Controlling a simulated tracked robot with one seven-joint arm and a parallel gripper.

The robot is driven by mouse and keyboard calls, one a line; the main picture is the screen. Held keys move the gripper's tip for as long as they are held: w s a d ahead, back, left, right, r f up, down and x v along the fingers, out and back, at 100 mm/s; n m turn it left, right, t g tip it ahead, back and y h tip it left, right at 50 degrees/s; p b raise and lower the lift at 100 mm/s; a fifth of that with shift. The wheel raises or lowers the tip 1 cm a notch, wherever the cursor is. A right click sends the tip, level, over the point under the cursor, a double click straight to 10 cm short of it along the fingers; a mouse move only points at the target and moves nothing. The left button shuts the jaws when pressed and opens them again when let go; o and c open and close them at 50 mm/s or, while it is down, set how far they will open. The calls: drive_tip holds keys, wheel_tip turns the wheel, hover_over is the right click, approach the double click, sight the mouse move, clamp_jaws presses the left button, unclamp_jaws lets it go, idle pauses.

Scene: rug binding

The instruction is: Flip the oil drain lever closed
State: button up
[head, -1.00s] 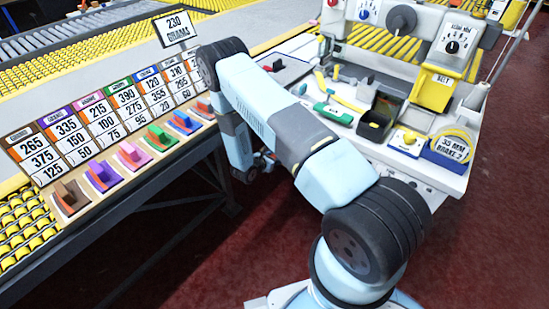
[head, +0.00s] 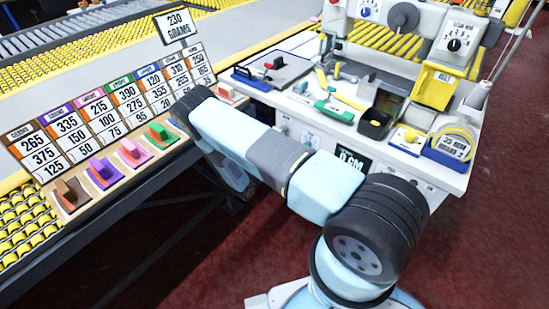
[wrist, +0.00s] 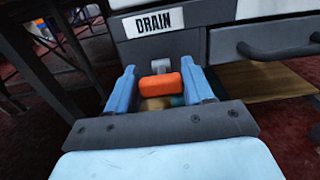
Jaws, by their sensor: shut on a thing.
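The oil drain lever (wrist: 160,86) shows in the wrist view as an orange handle on a grey stem, just below a white DRAIN label (wrist: 154,23) on the machine's grey front. My gripper (wrist: 158,70) has its blue fingers on either side of the orange handle and is shut on it. Below the handle, a tan rounded thing and a teal patch show partly behind my gripper. In the head view my own arm covers the lever, and my gripper is mostly hidden behind it.
A dark drawer handle (wrist: 275,52) is right of the label. At left stands a rack of number cards (head: 95,115) with coloured blocks. Red floor lies open in front.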

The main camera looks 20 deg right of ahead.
drive_tip(key=f+t+h, duration=0.1)
drive_tip(key=t+h, duration=0.1)
drive_tip(key=shift+s+f+h, duration=0.15)
drive_tip(key=shift+f+h, duration=0.15)
drive_tip(key=shift+f, duration=0.05)
drive_tip(key=shift+d+f+t+h, duration=0.1)
drive_tip(key=shift+f+t+h, duration=0.4)
drive_tip(key=shift+h, duration=0.25)
drive_tip(key=shift+d+f+t+h, duration=0.1)
drive_tip(key=shift+f+t+h, duration=0.25)
drive_tip(key=shift+t+h, duration=0.35)
drive_tip(key=shift+h, duration=0.25)
drive_tip(key=o, duration=1)
drive_tip(key=shift+c, duration=0.2)
drive_tip(key=shift+w, duration=0.2)
drive_tip(key=v, duration=1.4)
